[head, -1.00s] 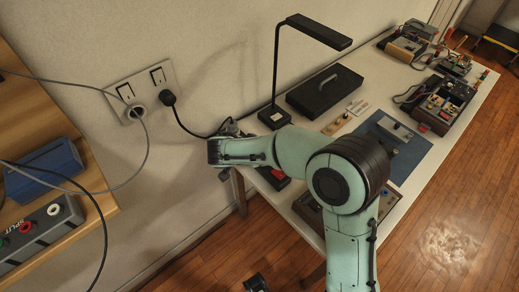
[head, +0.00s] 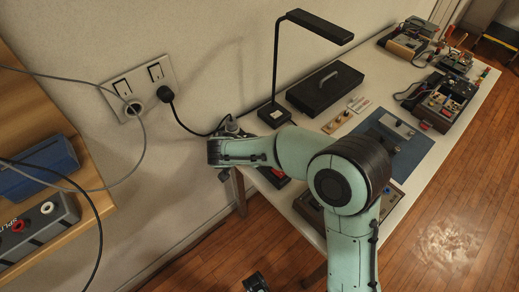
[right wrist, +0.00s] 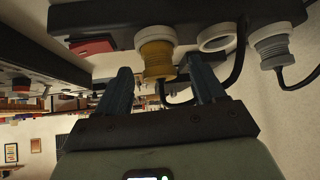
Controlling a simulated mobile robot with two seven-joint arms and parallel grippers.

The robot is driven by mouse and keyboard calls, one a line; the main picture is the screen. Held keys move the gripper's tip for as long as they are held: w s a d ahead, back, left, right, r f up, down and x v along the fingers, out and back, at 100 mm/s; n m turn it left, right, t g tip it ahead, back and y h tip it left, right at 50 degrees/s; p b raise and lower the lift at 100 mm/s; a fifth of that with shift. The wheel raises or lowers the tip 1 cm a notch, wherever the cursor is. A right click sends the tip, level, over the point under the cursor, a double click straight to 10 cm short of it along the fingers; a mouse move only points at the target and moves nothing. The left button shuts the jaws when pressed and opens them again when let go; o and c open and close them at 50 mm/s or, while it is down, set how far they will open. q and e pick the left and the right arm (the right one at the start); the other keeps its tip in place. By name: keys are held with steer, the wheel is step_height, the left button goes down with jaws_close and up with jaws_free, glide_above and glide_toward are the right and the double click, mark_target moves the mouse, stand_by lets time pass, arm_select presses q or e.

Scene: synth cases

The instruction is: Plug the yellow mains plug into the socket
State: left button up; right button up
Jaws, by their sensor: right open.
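In the right wrist view, the yellow plug (right wrist: 157,60) sits between the two fingers of my right gripper (right wrist: 160,74). The gripper is open, with a gap visible on both sides of the plug. A white ring (right wrist: 154,37) surrounds the plug's end at a dark bar (right wrist: 180,20); how deep it sits cannot be told. A black cable runs below it. In the head view, my right arm reaches to the table's left end and its fingers are hard to make out. The wall socket (head: 117,101) has a black plug (head: 165,93) on its right side. My left gripper is not in view.
Beside the yellow plug are an empty white ring (right wrist: 218,38) and a grey plug (right wrist: 270,46) with a black cable. A desk lamp (head: 275,70) and black case (head: 325,87) stand on the table (head: 408,205). A shelf with a blue box (head: 38,165) is at left.

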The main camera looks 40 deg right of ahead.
steer(key=shift+f, duration=0.2)
steer(key=shift+v, duration=0.85)
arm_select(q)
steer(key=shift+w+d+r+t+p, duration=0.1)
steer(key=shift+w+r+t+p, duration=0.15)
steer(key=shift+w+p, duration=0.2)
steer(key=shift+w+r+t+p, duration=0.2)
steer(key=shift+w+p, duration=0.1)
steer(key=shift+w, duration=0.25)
arm_select(e)
steer(key=v, duration=1.2)
